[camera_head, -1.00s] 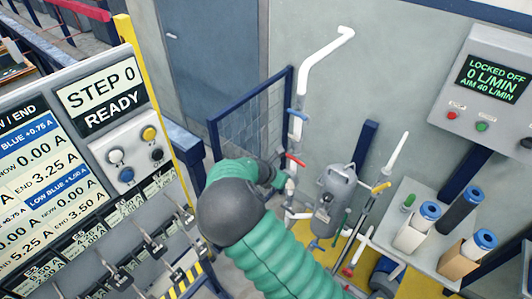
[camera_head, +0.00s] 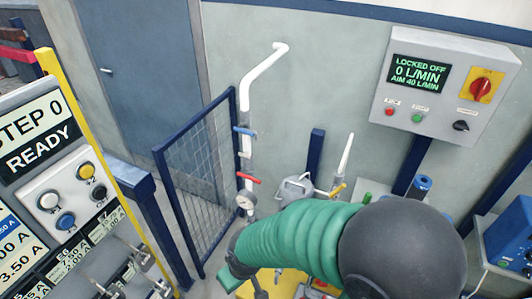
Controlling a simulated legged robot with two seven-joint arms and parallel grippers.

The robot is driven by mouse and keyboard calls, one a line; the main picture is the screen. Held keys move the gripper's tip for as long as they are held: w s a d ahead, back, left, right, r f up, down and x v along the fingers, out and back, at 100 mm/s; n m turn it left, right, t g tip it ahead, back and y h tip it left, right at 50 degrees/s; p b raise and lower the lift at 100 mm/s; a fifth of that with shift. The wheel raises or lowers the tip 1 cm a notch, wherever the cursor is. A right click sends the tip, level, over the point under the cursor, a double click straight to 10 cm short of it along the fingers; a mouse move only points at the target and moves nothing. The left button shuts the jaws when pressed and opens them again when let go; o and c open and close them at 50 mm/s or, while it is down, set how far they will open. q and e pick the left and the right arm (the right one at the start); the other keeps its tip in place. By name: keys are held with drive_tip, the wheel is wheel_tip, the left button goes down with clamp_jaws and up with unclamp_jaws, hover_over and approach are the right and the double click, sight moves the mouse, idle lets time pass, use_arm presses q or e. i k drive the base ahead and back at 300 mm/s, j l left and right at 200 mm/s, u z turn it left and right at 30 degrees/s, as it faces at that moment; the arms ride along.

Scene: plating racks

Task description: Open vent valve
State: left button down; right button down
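A white pipe (camera_head: 246,100) rises along the wall and bends right at its top. It carries a valve with a blue handle (camera_head: 244,131) and, lower, one with a red handle (camera_head: 249,178). No label shows which is the vent valve. The blue handle lies roughly across the pipe; the red one sticks out to the right. A round gauge (camera_head: 245,201) sits below the red handle. My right arm, in a green sleeve, reaches in from the lower right. Its end, with my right gripper (camera_head: 254,283), is below the gauge, apart from both handles; its fingers are unclear. My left gripper is not in view.
A blue mesh fence (camera_head: 199,165) stands left of the pipe. A grey tank (camera_head: 296,188) is partly hidden behind my arm. A wall panel (camera_head: 444,85) reads LOCKED OFF, 0 L/MIN, AIM 40 L/MIN. A READY board (camera_head: 42,148) fills the left edge. Wall space around the upper pipe is clear.

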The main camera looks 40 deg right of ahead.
sight(336, 191)
drive_tip(key=z, duration=1.95)
